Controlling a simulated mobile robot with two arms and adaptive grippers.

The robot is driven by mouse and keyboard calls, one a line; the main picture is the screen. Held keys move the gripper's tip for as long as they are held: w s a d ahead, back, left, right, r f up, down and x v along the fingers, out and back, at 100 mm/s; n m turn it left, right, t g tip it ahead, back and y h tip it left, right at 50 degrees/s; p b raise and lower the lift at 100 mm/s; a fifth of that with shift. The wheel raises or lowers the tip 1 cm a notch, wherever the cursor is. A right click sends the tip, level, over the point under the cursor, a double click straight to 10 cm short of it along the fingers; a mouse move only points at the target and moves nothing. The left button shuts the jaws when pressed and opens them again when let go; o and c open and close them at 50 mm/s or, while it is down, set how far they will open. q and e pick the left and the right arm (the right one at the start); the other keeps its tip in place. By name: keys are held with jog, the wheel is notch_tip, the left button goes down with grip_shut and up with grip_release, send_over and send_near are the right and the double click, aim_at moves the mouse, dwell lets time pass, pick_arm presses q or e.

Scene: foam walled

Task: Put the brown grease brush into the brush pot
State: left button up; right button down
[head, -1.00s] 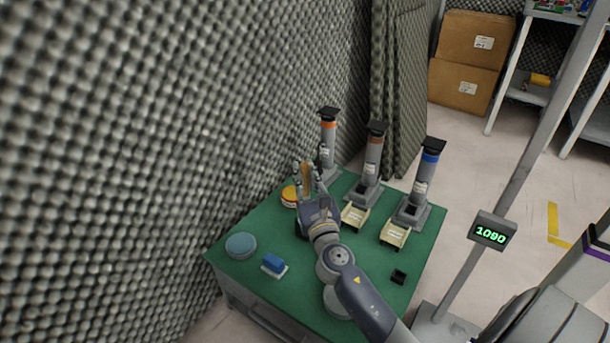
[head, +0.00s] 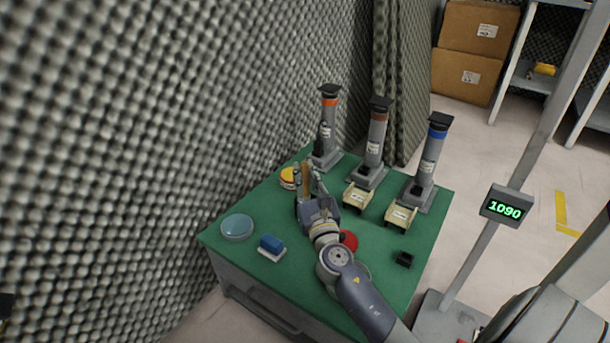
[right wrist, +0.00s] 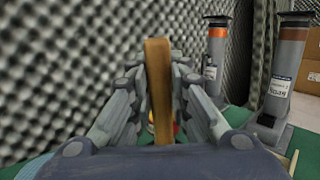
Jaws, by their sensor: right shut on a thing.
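My right gripper (head: 306,172) is shut on the brown grease brush (head: 305,182), above the green table. In the right wrist view the brush (right wrist: 158,88) stands upright as a flat brown strip between the fingers (right wrist: 160,95); its lower end is hidden by the hand. A round yellow and orange container (head: 289,178) stands just left of the gripper. A red round thing (head: 349,240) shows beside my right forearm, partly hidden by it. I cannot tell which container is the brush pot. My left gripper is not visible.
Three grey dispensers with orange (head: 329,102), brown (head: 379,117) and blue (head: 437,133) bands stand at the back, with cream trays (head: 357,198) in front. A blue-grey dish (head: 237,228), a blue block (head: 271,243) and a black holder (head: 404,259) lie nearer. A foam wall borders the left.

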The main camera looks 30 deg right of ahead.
dwell(0.4)
jog(key=c, duration=1.4)
grip_release()
jog(key=shift+c, duration=0.2)
jog(key=v, duration=1.2)
jog(key=shift+f, duration=0.1)
